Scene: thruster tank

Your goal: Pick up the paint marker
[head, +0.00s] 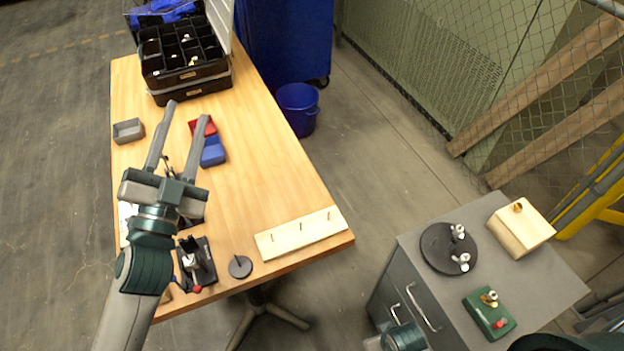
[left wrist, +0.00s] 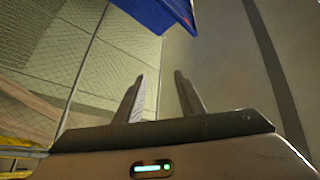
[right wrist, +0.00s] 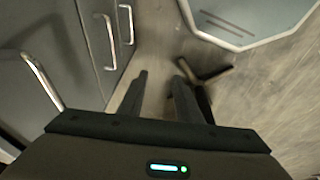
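I cannot make out a paint marker for sure in any view. My left gripper (head: 187,112) is open and empty above the wooden table (head: 270,190), with its fingers pointing to the table's far end. The left wrist view shows its two fingers (left wrist: 158,88) apart with nothing between them. My left arm and gripper hide part of the table's left side and some small dark items there. My right gripper (right wrist: 161,82) is open and empty beside the grey cabinet's drawer handles, seen in the right wrist view.
The table carries a black organizer (head: 185,80), grey bin (head: 128,131), red bin (head: 208,127), blue bin (head: 213,153), pegged board (head: 300,234), black disc (head: 240,267) and dark fixture (head: 205,262). A grey cabinet (head: 550,290) bears a black turntable (head: 440,250), wooden block (head: 522,235) and green block (head: 485,318).

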